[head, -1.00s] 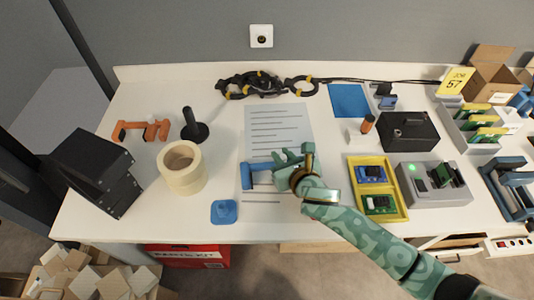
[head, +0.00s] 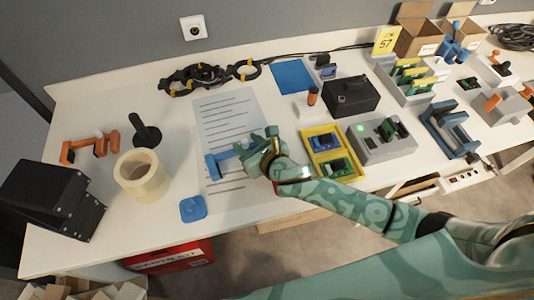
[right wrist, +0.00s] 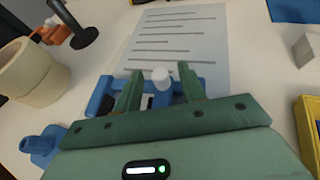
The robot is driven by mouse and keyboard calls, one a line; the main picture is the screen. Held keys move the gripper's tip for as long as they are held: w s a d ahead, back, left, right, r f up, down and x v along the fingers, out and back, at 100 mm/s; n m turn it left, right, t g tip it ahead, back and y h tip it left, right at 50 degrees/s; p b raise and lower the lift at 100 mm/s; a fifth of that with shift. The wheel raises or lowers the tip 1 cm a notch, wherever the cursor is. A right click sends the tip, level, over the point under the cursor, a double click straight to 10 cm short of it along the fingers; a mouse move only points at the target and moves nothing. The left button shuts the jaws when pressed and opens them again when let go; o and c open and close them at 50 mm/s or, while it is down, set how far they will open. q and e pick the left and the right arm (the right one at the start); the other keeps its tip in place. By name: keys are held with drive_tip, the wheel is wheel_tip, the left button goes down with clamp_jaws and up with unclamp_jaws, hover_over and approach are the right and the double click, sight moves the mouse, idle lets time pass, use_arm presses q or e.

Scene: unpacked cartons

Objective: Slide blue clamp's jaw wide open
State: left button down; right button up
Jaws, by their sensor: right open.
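The blue clamp (head: 214,166) lies on the printed sheet (head: 222,115) near the front of the table. In the right wrist view, its blue end (right wrist: 101,96) shows left of my fingers, and its white knob (right wrist: 161,76) shows between them. My right gripper (head: 260,146) is over the right part of the clamp, hiding it in the head view. In the right wrist view my right gripper (right wrist: 159,88) is open, with one finger on each side of the knob and a blue part. I cannot tell whether the fingers touch it. My left gripper is not in view.
A tape roll (head: 142,175), an orange clamp (head: 90,148) and a black stand (head: 147,134) are to the left. A yellow tray (head: 328,152) and a grey fixture (head: 381,139) stand to the right.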

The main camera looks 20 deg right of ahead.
drive_tip(key=p+v, duration=0.4)
drive_tip(key=v, duration=1)
drive_tip(key=shift+s, duration=0.2)
drive_tip(key=shift+w+r, duration=0.1)
